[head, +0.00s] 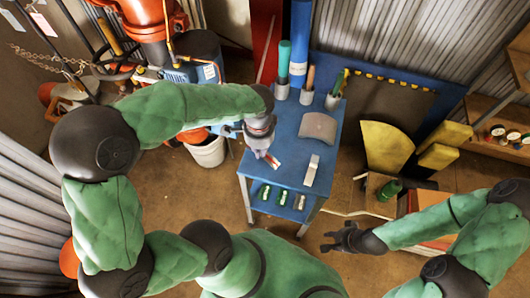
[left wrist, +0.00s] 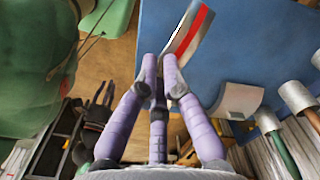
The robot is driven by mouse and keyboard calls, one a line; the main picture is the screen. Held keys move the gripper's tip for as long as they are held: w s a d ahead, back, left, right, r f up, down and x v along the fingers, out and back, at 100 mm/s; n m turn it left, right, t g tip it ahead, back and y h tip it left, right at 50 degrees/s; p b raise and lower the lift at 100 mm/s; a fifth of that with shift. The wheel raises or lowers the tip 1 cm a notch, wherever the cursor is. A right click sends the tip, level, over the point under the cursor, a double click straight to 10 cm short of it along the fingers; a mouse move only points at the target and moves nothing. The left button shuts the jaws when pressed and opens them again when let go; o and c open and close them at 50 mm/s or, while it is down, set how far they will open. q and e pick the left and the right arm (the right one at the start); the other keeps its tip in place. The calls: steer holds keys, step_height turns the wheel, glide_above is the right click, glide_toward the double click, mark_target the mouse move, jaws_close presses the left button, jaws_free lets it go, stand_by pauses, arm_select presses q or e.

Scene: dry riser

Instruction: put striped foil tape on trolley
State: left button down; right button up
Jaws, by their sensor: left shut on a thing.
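The striped foil tape (head: 273,161), silvery white with a red stripe, is at my left gripper's fingertips. It also shows in the left wrist view (left wrist: 191,30), its near end between the fingers. My left gripper (head: 266,154) is shut on it, over the left part of the trolley's blue top (head: 290,147). I cannot tell whether the tape touches the top. In the left wrist view the blue surface (left wrist: 250,50) lies behind and beside the tape. My right gripper (head: 340,238) is empty, with fingers apart, right of the trolley's front.
A grey curved piece (head: 318,127) and a pale bar (head: 311,170) lie on the top. Cup holders with tools (head: 306,97) line its back. Several green-and-silver items (head: 282,197) sit on the lower shelf. A white bucket (head: 208,152) stands left.

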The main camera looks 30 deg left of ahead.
arm_select(q)
steer(key=w+f, duration=0.1)
steer(key=w+f+b, duration=0.1)
steer(key=f, duration=0.1)
steer(key=w+a+f, duration=0.1)
steer(key=f, duration=0.1)
steer(key=shift+w+f+b, duration=0.1)
steer(key=shift+w+b, duration=0.2)
steer(key=shift+w, duration=0.05)
steer(key=f+b, duration=0.1)
steer(key=f, duration=0.2)
steer(key=shift+w+a+f+b, duration=0.1)
steer(key=shift+w+f+b, duration=0.15)
steer(key=shift+b, duration=0.1)
steer(key=c, duration=1.4)
jaws_free()
step_height(320, 180, up, 12)
steer(key=p, duration=0.4)
steer(key=shift+r, duration=0.1)
